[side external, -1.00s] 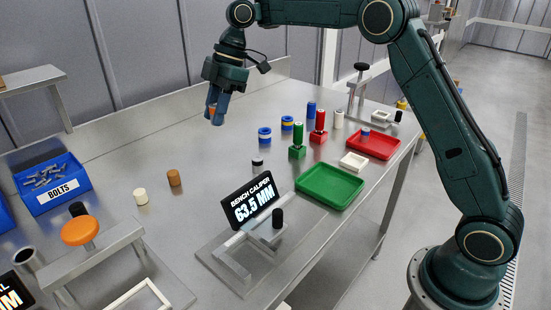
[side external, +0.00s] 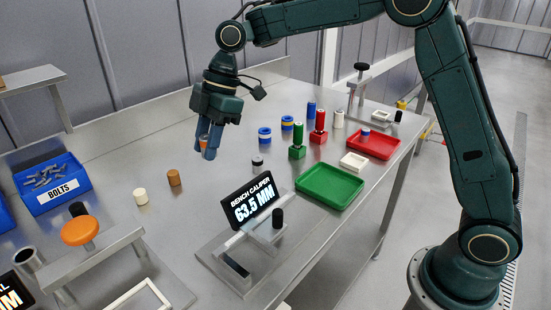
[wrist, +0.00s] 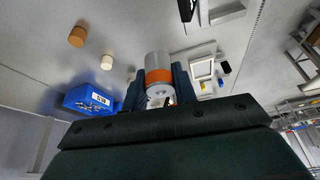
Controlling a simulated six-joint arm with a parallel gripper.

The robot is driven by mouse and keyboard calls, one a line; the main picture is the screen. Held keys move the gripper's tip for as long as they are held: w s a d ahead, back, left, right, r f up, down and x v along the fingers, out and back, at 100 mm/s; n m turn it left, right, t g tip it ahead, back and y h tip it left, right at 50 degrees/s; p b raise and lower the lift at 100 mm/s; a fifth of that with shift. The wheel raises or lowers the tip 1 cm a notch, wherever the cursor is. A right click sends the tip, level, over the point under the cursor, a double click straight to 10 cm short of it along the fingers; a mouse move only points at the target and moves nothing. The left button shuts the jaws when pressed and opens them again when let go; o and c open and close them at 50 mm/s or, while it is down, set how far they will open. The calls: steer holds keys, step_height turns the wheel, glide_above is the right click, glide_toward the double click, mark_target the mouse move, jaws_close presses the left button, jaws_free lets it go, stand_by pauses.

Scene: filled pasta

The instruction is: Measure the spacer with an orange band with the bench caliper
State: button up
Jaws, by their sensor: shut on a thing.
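My gripper (side external: 209,147) is shut on the spacer with an orange band (wrist: 158,76), a pale grey cylinder held between the blue fingers. In the side view the spacer (side external: 203,142) is mostly hidden by the fingers, and only part of its orange band shows. The gripper is in the air above the bench, behind and left of the bench caliper (side external: 232,282). The caliper has a clear base, a metal bar, a black knob (side external: 278,218) and a display (side external: 247,201) reading 63.5 MM.
A green tray (side external: 330,187) is right of the caliper, with a red tray (side external: 373,144) beyond. A brown cylinder (side external: 174,178) and a cream cylinder (side external: 140,196) stand left of the caliper. A blue bolts bin (side external: 52,185) and an orange-knobbed press (side external: 80,231) are further left.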

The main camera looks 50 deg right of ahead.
steer(key=s+a+f, duration=0.3)
steer(key=s+a, duration=0.1)
steer(key=s, duration=0.2)
steer(key=n, duration=0.2)
glide_above(243, 263)
steer(key=d, duration=0.1)
step_height(243, 263, down, 5)
steer(key=shift+d+g, duration=0.2)
steer(key=shift+g, duration=0.1)
steer(key=shift+f, duration=0.1)
steer(key=shift+f, duration=3.3)
steer(key=shift+f, duration=0.55)
steer(key=o, duration=1.1)
